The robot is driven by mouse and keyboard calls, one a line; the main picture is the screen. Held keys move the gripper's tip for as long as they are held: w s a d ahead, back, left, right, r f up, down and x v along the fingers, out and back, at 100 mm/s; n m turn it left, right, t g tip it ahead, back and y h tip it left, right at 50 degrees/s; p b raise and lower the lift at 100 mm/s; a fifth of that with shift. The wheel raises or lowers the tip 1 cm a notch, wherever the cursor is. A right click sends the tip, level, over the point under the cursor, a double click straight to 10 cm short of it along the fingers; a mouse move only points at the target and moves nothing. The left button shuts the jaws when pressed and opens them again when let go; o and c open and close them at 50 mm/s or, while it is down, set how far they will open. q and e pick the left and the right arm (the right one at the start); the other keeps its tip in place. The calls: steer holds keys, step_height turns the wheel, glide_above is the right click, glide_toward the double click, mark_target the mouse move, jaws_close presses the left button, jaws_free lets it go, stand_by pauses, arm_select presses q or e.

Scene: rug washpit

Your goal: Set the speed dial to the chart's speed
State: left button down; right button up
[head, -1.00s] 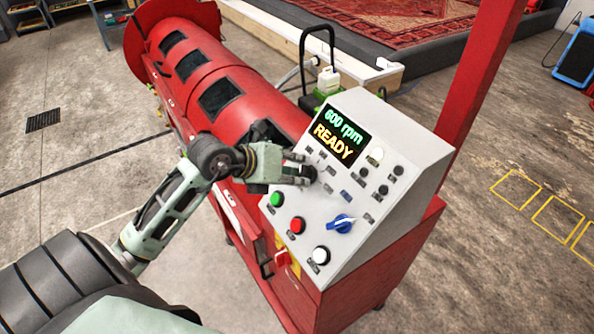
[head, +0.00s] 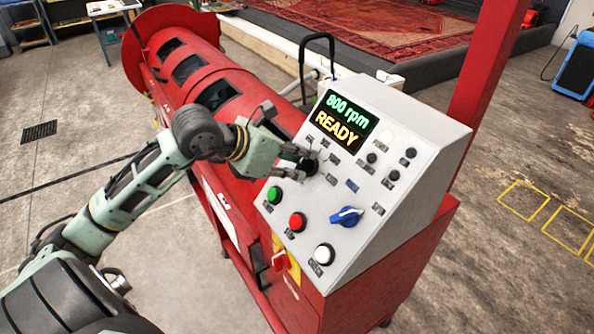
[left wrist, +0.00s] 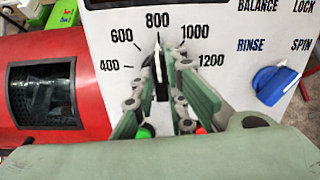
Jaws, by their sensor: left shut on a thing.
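The black speed dial (head: 308,166) sits on the sloped grey control panel (head: 420,122). My left gripper (head: 304,162) is shut on it. In the left wrist view the dial (left wrist: 160,72) stands between my fingers, and its white pointer line points at 800 on a scale from 400 to 1200. The display (head: 342,121) reads 800 rpm in green and READY in yellow. No speed chart can be made out. My right gripper is not in view.
A blue selector knob (head: 346,216), a green button (head: 274,195), a red button (head: 298,221) and a white button (head: 324,253) lie close below the dial. A red switch (head: 281,260) is on the machine's front. The red drum (head: 225,95) stands behind my arm.

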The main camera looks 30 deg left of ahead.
arm_select(q)
steer(key=shift+m+b, duration=0.4)
steer(key=c, duration=1.8)
jaws_free()
steer(key=shift+o, duration=0.2)
steer(key=shift+r, duration=0.1)
steer(key=v, duration=1.2)
